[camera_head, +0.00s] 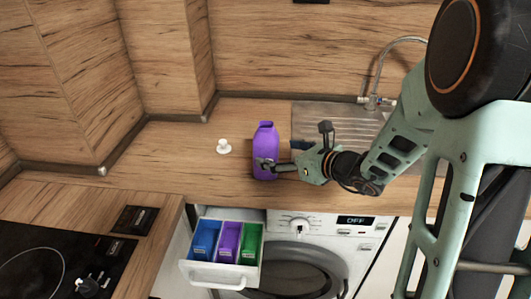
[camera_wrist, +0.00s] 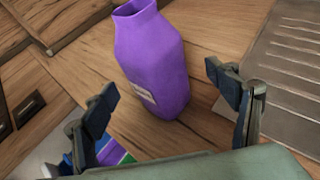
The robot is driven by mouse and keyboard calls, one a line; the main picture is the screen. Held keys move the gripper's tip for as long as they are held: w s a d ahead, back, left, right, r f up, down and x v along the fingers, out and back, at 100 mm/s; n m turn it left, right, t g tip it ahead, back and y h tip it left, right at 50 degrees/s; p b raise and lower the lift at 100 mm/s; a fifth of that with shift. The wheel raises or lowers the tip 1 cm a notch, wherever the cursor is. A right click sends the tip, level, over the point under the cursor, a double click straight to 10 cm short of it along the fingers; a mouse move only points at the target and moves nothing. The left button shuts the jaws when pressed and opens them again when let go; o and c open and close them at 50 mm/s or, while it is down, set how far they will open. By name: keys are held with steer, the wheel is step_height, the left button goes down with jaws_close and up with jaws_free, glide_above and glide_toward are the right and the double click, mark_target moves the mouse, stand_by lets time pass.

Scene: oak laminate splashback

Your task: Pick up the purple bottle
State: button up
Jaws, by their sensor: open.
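The purple bottle (camera_head: 266,143) stands upright on the wooden worktop (camera_head: 180,160), left of the sink, with its top open and a pale label low on one face. In the wrist view the bottle (camera_wrist: 155,62) is just ahead and between the lines of the two fingers. My gripper (camera_head: 268,165) is open and reaches the bottle from the right, overlapping its lower part in the head view. In the wrist view my gripper (camera_wrist: 163,83) has its fingers spread wide, with a gap on each side of the bottle; I see no contact there.
A small white cap (camera_head: 224,146) stands left of the bottle. The metal sink (camera_head: 340,118) with its tap (camera_head: 376,100) lies to the right. Below the worktop, an open drawer (camera_head: 224,279) with blue, purple and green compartments juts from the washing machine (camera_head: 310,262). A black hob (camera_head: 50,265) is front left.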

steer(key=x, duration=0.5)
steer(key=shift+a+f, duration=0.3)
steer(key=shift+a, duration=0.05)
steer(key=shift+s, duration=0.1)
steer(key=c, duration=1.8)
steer(key=shift+r, duration=0.1)
steer(key=shift+c, duration=0.2)
